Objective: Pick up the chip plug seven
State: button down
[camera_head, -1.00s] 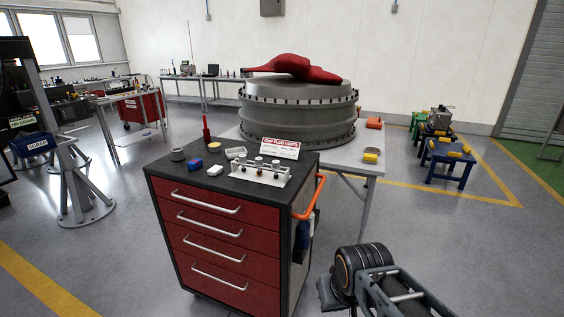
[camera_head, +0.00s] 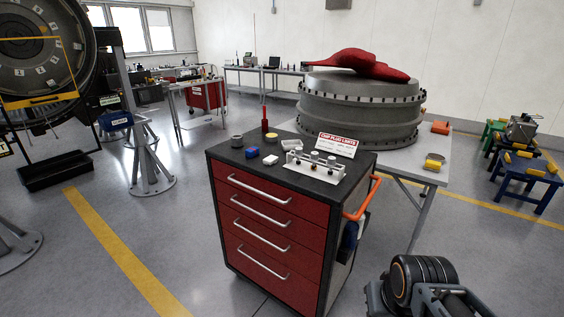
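A small white rack (camera_head: 313,167) holding several upright plugs (camera_head: 314,156) stands on the black top of a red drawer cart (camera_head: 268,212). The plugs have pale tops and look alike at this size. No number is readable, so I cannot tell which is chip plug seven. A white sign with a red heading about chip plug limits (camera_head: 336,144) stands just behind the rack. Part of my arm shows at the bottom right, well apart from the cart. My gripper's fingers are not in view.
The cart top also holds a grey cup (camera_head: 237,141), a blue item (camera_head: 252,154), a white block (camera_head: 271,160) and a red upright tool (camera_head: 265,120). An orange handle (camera_head: 362,202) juts from its right side. A table with a large grey casing (camera_head: 360,105) stands behind.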

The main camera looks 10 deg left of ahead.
aim_at(331, 160)
jog(key=u, duration=0.5)
jog(key=k, duration=0.6)
jog(key=u, duration=0.8)
jog(key=i, duration=1.85)
jog(key=z, duration=0.7)
